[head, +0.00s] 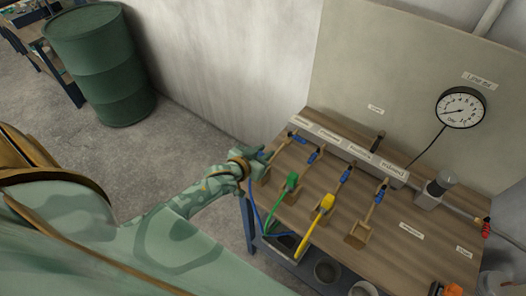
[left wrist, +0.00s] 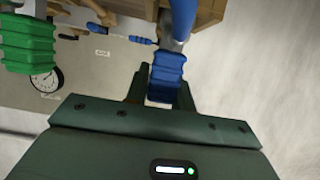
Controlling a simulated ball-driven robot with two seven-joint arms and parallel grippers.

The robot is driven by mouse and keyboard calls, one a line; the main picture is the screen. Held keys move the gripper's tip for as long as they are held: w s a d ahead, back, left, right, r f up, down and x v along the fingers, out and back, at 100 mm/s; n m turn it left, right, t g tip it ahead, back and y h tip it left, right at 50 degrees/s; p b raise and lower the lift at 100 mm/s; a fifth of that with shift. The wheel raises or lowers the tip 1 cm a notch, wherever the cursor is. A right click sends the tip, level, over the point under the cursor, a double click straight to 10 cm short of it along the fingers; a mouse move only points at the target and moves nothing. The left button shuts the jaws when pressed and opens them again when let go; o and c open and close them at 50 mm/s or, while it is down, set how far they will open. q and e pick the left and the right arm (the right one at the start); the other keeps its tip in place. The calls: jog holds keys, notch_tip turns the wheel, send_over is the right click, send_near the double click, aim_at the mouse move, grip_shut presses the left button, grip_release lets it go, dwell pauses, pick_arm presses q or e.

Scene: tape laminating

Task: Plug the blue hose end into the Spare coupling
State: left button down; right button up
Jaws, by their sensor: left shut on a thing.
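My left gripper (head: 262,157) is at the left end of the wooden bench (head: 415,225). In the left wrist view its fingers are shut on the blue hose end (left wrist: 167,75). The blue hose (head: 254,212) hangs from the gripper and curves down past the bench's left edge. Several couplings with blue parts, such as one at the left (head: 297,137) and one farther right (head: 380,194), sit along a labelled strip (head: 345,143). The label words are too small to read surely, so I cannot tell which coupling is Spare. My right gripper is out of view.
A green hose end (head: 291,181) and a yellow hose end (head: 327,203) stand in wooden holders close to the right of my left gripper. An empty-looking holder (head: 355,241) is farther right. A round gauge (head: 461,107) is on the back panel. A green drum (head: 100,65) stands at the far left.

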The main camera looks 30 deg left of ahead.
pick_arm(q)
jog(key=shift+f, duration=0.1)
dwell(0.3)
jog(key=c, duration=0.6)
grip_release()
jog(key=shift+c, duration=0.2)
notch_tip(320, 180, up, 7)
jog(key=p, duration=0.8)
